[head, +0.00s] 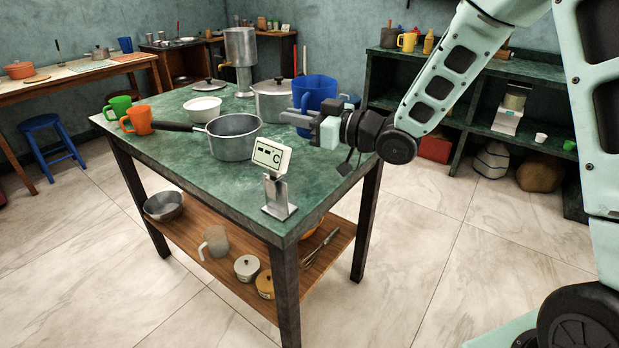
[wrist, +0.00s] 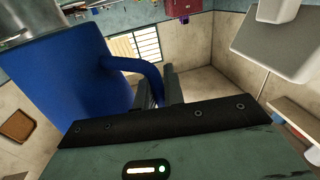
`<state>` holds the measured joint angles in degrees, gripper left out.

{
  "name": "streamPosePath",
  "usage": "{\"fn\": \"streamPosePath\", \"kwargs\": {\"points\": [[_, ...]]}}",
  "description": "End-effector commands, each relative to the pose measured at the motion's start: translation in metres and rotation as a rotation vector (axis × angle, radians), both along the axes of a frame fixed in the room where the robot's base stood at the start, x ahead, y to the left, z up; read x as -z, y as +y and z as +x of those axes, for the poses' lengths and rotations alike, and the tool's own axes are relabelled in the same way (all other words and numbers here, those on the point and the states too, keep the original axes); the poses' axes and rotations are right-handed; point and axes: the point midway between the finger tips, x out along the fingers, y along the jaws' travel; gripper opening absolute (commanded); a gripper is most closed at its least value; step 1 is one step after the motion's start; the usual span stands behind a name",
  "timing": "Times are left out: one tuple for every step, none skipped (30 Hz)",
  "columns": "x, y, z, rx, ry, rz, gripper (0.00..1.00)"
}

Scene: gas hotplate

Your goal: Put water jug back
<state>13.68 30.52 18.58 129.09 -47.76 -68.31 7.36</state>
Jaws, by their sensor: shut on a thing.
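The water jug (head: 318,88) is a blue jug at the right back side of the green table (head: 210,190) in the head view. My gripper (head: 300,116) is shut on its handle. In the wrist view the jug (wrist: 65,75) fills the left side, and its handle (wrist: 150,72) runs between the two dark fingers (wrist: 160,90). The jug looks upright in the head view.
A lidded pot (head: 272,102) stands close left of the jug. A saucepan (head: 234,138), a white bowl (head: 203,108), orange (head: 137,121) and green mugs and a display stand (head: 278,192) share the table. Its front left area is clear. Shelves (head: 470,115) stand at right.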

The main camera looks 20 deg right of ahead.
Motion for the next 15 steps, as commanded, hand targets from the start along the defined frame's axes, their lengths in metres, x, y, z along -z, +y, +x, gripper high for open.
{"fn": "streamPosePath", "kwargs": {"points": [[0.009, 0.001, -0.001, -0.007, 0.002, 0.001, 0.00], [0.014, 0.002, -0.001, -0.009, 0.002, 0.002, 0.00], [0.022, 0.002, -0.001, -0.010, 0.005, 0.002, 0.00], [0.027, 0.002, -0.001, -0.009, 0.005, 0.002, 0.00], [0.033, 0.002, -0.001, -0.009, 0.004, 0.003, 0.00], [0.039, 0.002, -0.001, -0.009, 0.004, 0.003, 0.00], [0.044, 0.002, -0.001, -0.008, 0.003, 0.003, 0.00], [0.048, 0.002, -0.001, -0.008, 0.002, 0.002, 0.00], [0.052, 0.002, -0.001, -0.008, 0.001, 0.003, 0.00], [0.054, 0.002, -0.001, -0.008, 0.000, 0.003, 0.00], [0.056, 0.002, -0.001, -0.008, -0.001, 0.003, 0.00], [0.057, 0.001, -0.001, -0.007, -0.002, 0.002, 0.00], [0.059, 0.001, -0.001, -0.007, -0.002, 0.002, 0.00], [0.061, 0.001, -0.001, -0.007, -0.001, 0.001, 0.00], [0.065, 0.001, -0.001, -0.007, 0.000, 0.002, 0.00]]}}
